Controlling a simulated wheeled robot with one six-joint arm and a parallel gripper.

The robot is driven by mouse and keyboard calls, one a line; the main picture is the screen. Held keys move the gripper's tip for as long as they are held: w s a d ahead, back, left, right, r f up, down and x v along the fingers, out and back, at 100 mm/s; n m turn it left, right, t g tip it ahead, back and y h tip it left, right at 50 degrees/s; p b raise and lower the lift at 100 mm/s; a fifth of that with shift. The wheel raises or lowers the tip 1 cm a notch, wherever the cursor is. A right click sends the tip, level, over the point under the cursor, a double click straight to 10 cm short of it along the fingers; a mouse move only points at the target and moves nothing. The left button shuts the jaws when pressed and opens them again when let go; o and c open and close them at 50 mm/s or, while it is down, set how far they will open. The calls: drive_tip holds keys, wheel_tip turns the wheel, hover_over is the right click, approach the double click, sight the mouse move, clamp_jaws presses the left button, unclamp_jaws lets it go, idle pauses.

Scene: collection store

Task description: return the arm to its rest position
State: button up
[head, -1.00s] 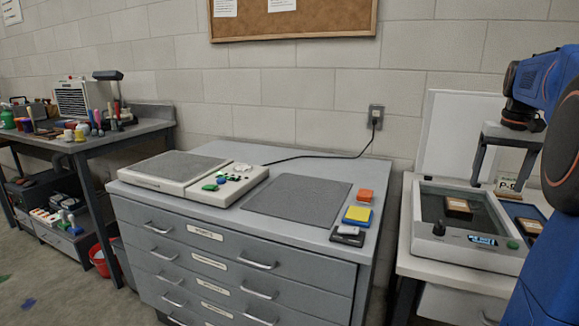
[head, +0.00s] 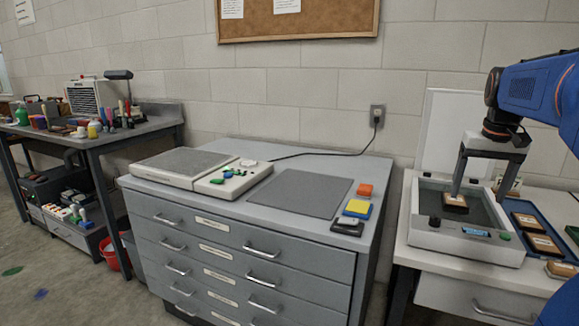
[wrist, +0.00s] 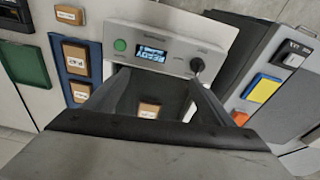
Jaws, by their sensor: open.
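My gripper (head: 478,190) hangs fingers down over the open instrument box (head: 428,232) at the right of the head view. Its two fingers are spread, with nothing held between them. A dark block with a tan label (head: 455,203) sits inside the box, close to the left finger in the head view. In the wrist view, this block (wrist: 149,111) shows between and beyond the spread fingers (wrist: 158,95). I cannot tell whether a finger touches it. My blue arm reaches in from the right edge of the head view.
A blue tray (head: 510,206) with similar labelled blocks lies right of the box. The box's white lid (head: 447,130) stands open behind. Left is a grey drawer cabinet (head: 230,250) with a scale (head: 180,166), a grey mat (head: 300,192) and coloured blocks (head: 357,208).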

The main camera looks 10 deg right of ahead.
drive_tip(key=s+a+f+n, duration=0.1)
drive_tip(key=s+a+f, duration=0.15)
drive_tip(key=a, duration=0.35)
drive_tip(key=s+a+f+n+t, duration=0.1)
drive_tip(key=s+a+f, duration=0.15)
drive_tip(key=a, duration=0.25)
drive_tip(key=s+a+f+n, duration=0.1)
drive_tip(key=s+a+f, duration=0.15)
drive_tip(key=a, duration=0.35)
drive_tip(key=s+a+f+n+t+y, duration=0.1)
drive_tip(key=s+a+f+n+t, duration=0.1)
drive_tip(key=s+a+f, duration=0.7)
wheel_tip(320, 180, down, 2)
drive_tip(key=shift+s+f, duration=0.1)
drive_tip(key=shift+s, duration=1.05)
